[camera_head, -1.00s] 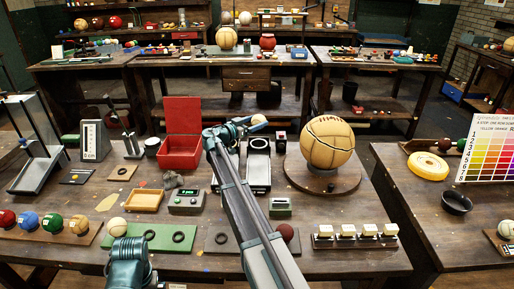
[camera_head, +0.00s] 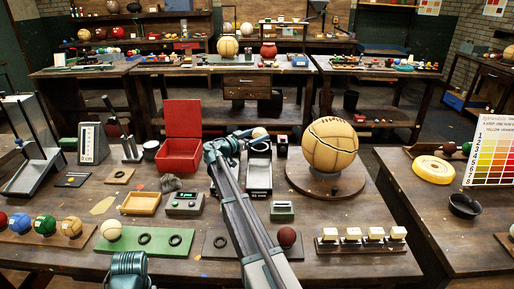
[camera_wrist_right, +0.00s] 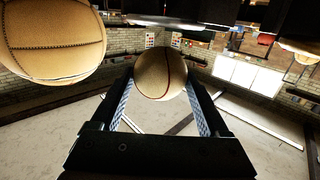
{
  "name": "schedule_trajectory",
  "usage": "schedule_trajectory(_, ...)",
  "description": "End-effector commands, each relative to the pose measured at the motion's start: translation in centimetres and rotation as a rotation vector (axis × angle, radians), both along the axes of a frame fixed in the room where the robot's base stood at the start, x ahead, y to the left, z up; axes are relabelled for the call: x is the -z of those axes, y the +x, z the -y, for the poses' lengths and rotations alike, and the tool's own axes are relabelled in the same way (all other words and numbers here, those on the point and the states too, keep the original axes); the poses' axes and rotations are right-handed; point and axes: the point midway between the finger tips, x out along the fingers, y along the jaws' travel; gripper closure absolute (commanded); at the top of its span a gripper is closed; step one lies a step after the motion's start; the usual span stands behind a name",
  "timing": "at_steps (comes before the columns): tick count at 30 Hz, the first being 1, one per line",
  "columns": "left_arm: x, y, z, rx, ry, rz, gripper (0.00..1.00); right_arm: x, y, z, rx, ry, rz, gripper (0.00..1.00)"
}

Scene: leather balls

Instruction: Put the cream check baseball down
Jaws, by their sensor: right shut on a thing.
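The cream check baseball (camera_wrist_right: 160,73) is a cream-tan ball with a dark seam line, between the two fingers of my right gripper (camera_wrist_right: 160,92) in the right wrist view. My right gripper (camera_head: 246,137) is shut on it and holds it above the far middle of the bench. In the head view the ball (camera_head: 260,132) shows small and partly hidden behind the gripper, over the far end of a black tray (camera_head: 259,176). My left gripper's fingers are not in view.
A large tan stitched ball (camera_head: 330,147) stands on a round wooden base (camera_head: 326,183), to the right. An open red box (camera_head: 180,157) is to the left. A green mat (camera_head: 150,241) in front bears another cream ball (camera_head: 111,230) and dark rings. Coloured balls sit at left.

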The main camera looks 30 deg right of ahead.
Motion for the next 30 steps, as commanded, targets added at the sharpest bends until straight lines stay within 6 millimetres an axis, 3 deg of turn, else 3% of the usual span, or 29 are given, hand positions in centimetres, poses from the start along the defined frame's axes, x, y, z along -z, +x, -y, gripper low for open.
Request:
schedule_trajectory(9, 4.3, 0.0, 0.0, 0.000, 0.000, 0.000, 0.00, 4.3, 0.0, 0.0, 0.000, -0.001, 0.000, 0.94)
schedule_trajectory(23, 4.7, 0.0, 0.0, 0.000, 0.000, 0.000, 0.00, 4.7, 0.0, 0.0, 0.000, 0.000, 0.000, 0.94)
schedule_trajectory(24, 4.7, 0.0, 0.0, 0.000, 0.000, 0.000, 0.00, 4.7, 0.0, 0.0, 0.000, 0.000, 0.000, 0.20)
schedule_trajectory(27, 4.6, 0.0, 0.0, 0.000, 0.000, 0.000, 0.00, 4.6, 0.0, 0.0, 0.000, 0.000, 0.000, 0.02)
schedule_trajectory(30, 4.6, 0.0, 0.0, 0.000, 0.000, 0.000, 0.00, 4.6, 0.0, 0.0, 0.000, 0.000, 0.000, 0.00)
